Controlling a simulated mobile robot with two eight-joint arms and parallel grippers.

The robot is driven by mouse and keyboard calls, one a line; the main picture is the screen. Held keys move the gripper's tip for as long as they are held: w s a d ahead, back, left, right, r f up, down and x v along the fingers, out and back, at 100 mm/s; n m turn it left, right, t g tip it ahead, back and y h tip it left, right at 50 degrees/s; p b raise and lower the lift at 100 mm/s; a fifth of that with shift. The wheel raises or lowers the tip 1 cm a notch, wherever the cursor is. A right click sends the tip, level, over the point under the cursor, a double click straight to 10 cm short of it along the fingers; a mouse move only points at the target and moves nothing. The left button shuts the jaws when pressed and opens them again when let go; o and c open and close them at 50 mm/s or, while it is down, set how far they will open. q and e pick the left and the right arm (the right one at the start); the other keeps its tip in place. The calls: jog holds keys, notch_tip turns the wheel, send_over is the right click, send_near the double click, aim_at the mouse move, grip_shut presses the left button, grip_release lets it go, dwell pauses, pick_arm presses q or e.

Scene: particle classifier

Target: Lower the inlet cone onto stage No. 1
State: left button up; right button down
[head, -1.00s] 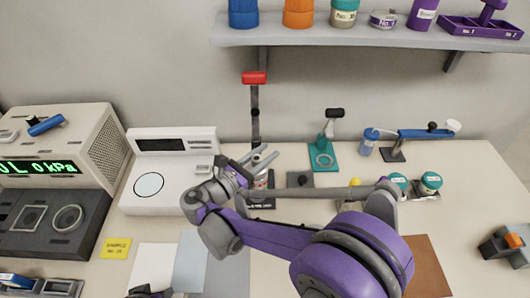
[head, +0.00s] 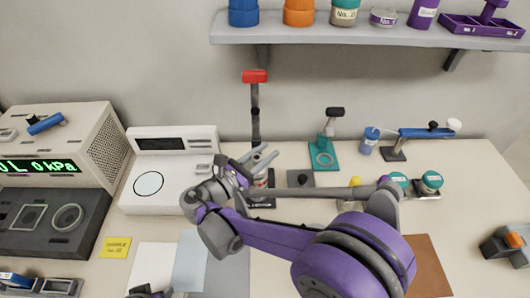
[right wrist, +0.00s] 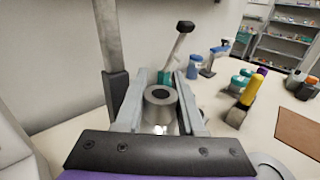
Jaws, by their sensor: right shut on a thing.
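My right gripper (head: 262,160) reaches in from the lower right to the clamp stand with the red-topped post (head: 255,105). In the right wrist view its two fingers (right wrist: 160,112) are shut on a grey metal ring-shaped piece with a dark round opening, which I take to be the inlet cone (right wrist: 160,116). In the head view the gripper hides this piece. Below the fingers a small part of the stack on the stand (head: 262,183) shows, above its dark base (head: 262,203). I cannot tell whether the cone touches stage No. 1. My left gripper (head: 150,293) barely shows at the bottom edge.
A white scale (head: 160,180) stands left of the gripper. A teal stand (head: 323,155) is at the back, with a blue bottle (head: 369,140) and teal-lidded jars (head: 431,182) to the right. A shelf (head: 360,35) hangs above. A brown mat (head: 425,265) lies at front right.

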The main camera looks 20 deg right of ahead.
pick_arm(q)
jog(key=shift+f+b, duration=0.35)
jog(key=shift+f, duration=0.05)
pick_arm(e)
jog(key=shift+f, duration=0.45)
jog(key=shift+c, duration=2.2)
grip_release()
pick_arm(q)
jog(key=shift+s+a, duration=0.1)
jog(key=shift+s, duration=0.05)
pick_arm(e)
jog(key=shift+a, duration=0.1)
